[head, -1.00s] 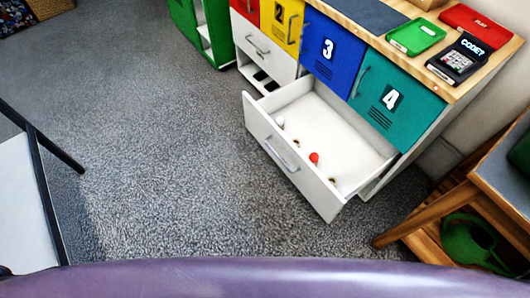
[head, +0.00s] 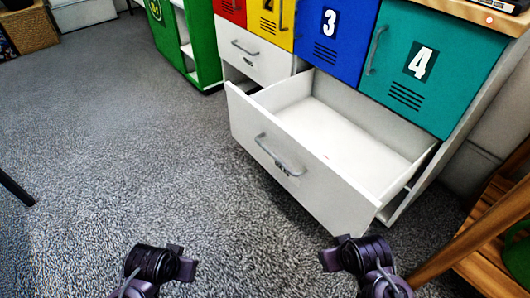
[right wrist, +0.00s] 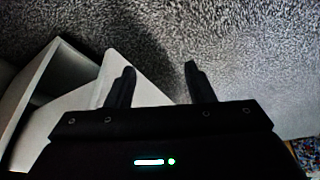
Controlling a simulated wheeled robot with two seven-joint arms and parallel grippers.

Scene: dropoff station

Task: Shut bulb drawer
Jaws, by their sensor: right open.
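The large white drawer (head: 325,185) below the blue and teal lockers is pulled well out in the head view. Its grey bar handle (head: 278,155) is on the front panel, with a small dark label below it. A tiny red spot (head: 326,156) shows inside; the front panel hides part of the floor. My right gripper (right wrist: 160,80) is open and empty in the right wrist view, with carpet beyond its fingers. White drawer or cabinet panels (right wrist: 45,95) lie to its left there.
A narrower white drawer (head: 258,52) is at the upper left, with a teal locker (head: 420,65) above the open drawer's right side. A wooden stand (head: 480,235) is close on the right. Grey carpet (head: 110,130) is clear in front and left.

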